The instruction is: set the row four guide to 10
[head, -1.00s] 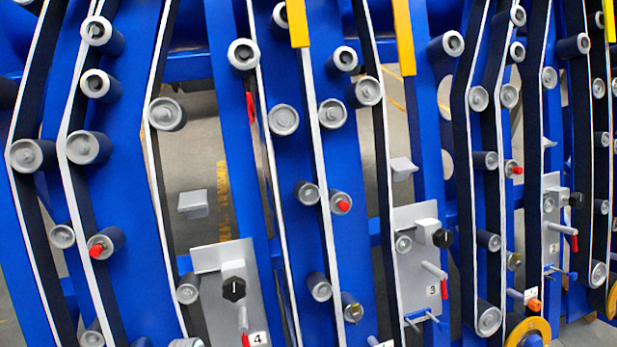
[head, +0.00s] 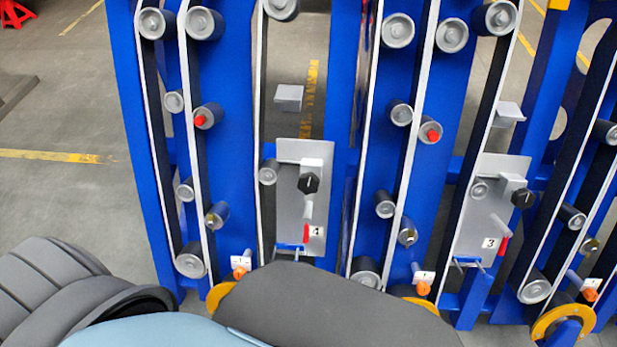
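The row four guide plate (head: 290,228) is a grey metal plate marked "4" near the middle of the head view. It carries a black hexagonal knob (head: 308,183) on a light grey block, with a pale pointer line on the knob. Below the knob hangs a red-tipped lever (head: 306,230). A blue bracket (head: 290,248) sits at the plate's bottom edge. No scale figure can be read. Neither gripper shows; a dark grey and light blue rounded form, which may be my own arm, covers the bottom of the view.
To the right is a similar plate (head: 491,215) marked "3" with its own black knob and red lever. Blue frame plates with belts and grey rollers stand around both. Orange knobs (head: 240,272) and yellow wheels sit low down. Open floor (head: 60,150) lies at the left.

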